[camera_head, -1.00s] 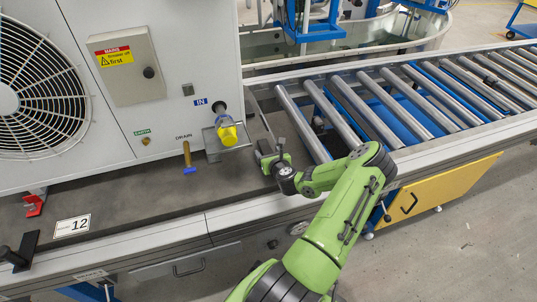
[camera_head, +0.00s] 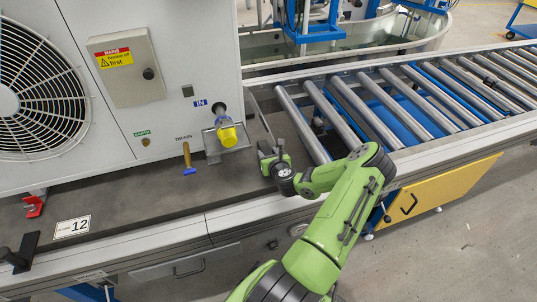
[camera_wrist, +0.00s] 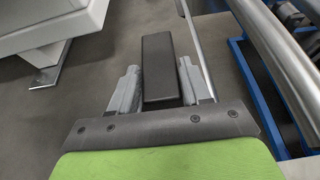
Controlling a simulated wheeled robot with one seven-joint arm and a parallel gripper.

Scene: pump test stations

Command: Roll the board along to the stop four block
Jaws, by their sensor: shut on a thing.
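The board (camera_head: 113,205) is a dark grey flat platform under a large white unit, with a "12" label on its front part. In the head view my gripper (camera_head: 266,150) is at the board's right end, near the yellow-capped IN port. In the wrist view my gripper (camera_wrist: 160,85) has its two grey fingers shut on either side of a dark bar-shaped handle (camera_wrist: 158,60). The handle stands over the dark board surface. Whether it is joined to the board is hidden. I cannot pick out a block marked four in either view.
The white unit (camera_head: 180,50) has a fan, a warning box and a yellow cap (camera_head: 228,136) facing my arm. A roller conveyor (camera_head: 380,105) runs right from the board, its near rollers bare. A black clamp (camera_head: 22,255) stands at lower left.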

